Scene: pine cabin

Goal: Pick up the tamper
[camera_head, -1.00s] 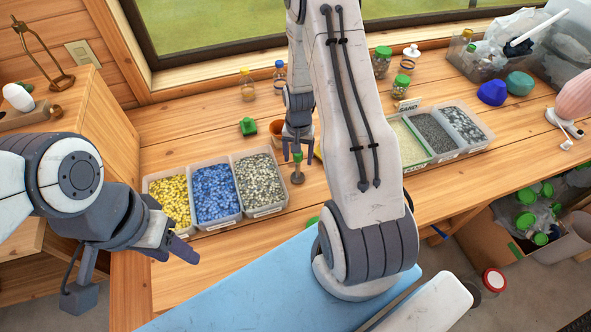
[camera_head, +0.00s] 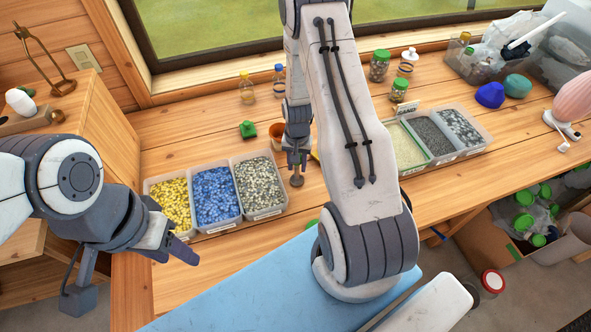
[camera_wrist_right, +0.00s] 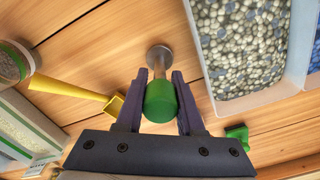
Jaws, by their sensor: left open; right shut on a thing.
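The tamper has a green handle and a round metal foot. My left gripper (camera_head: 182,248) is open and empty at the table's front left edge, apart from the tamper.
A bin of grey pebbles (camera_head: 286,203) stands just left of the tamper, beside blue and yellow bins. A yellow scoop-like tool (camera_wrist_right: 75,91) lies close by. More bins are at right.

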